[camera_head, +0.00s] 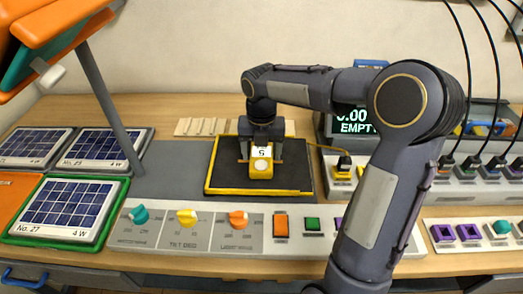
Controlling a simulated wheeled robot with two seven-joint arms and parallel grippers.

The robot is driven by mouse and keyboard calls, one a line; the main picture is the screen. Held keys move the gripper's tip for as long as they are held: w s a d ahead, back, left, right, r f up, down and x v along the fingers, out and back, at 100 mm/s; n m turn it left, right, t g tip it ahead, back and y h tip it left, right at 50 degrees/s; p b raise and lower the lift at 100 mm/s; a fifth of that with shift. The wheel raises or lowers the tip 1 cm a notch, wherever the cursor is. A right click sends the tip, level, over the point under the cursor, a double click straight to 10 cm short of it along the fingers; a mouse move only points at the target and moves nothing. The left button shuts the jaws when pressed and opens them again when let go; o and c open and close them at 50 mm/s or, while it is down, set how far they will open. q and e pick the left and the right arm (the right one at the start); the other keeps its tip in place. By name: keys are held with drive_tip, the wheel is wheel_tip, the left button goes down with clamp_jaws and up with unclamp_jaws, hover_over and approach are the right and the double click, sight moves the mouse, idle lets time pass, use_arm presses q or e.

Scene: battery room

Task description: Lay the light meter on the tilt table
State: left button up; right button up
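The yellow light meter (261,168), with a white label on top, is in the middle of the camera_head view. It is over the black tilt table (296,179) with the yellow rim, and appears to be at or very near its surface. My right gripper (261,157) points down with one finger on either side of the meter. The frame does not show clearly whether the fingers press on it. Part of the meter's far side is hidden by the gripper. My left gripper is not in view.
Blue solar panels (68,208) lie at the left, near a lamp pole (110,105). A knob panel (190,232) runs along the front. A display box (355,123) reading EMPTY stands right of the tilt table, partly behind my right arm. Grey mat (180,170) lies bare at left.

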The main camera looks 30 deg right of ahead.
sight(261, 154)
drive_tip(key=shift+o, duration=0.6)
drive_tip(key=shift+r, duration=0.3)
wheel_tip(261, 154, up, 11)
drive_tip(key=p, duration=0.1)
drive_tip(key=s+r+m+t, duration=0.1)
drive_tip(key=s+m, duration=0.4)
drive_tip(key=m, duration=0.1)
drive_tip(key=s+a+f+m+t+y, duration=0.1)
drive_tip(key=s+a+f+m, duration=0.1)
drive_tip(key=s+m, duration=0.3)
drive_tip(key=s+a+f+m+t+y, duration=0.1)
drive_tip(key=s+a+f+m+t, duration=0.1)
drive_tip(key=s+m, duration=0.4)
drive_tip(key=s+a+f+m+t+y, duration=0.1)
drive_tip(key=s+a+f+m, duration=0.2)
drive_tip(key=m, duration=1)
drive_tip(key=shift+s+f+y, duration=0.15)
drive_tip(key=shift+s+f, duration=0.15)
drive_tip(key=shift+s, duration=0.4)
drive_tip(key=shift+s+f+y, duration=0.15)
drive_tip(key=shift+s+f, duration=0.1)
drive_tip(key=shift+s, duration=0.4)
drive_tip(key=shift+s+a+f+m+t, duration=0.2)
drive_tip(key=shift+f+m+t, duration=0.1)
drive_tip(key=shift+m, duration=0.4)
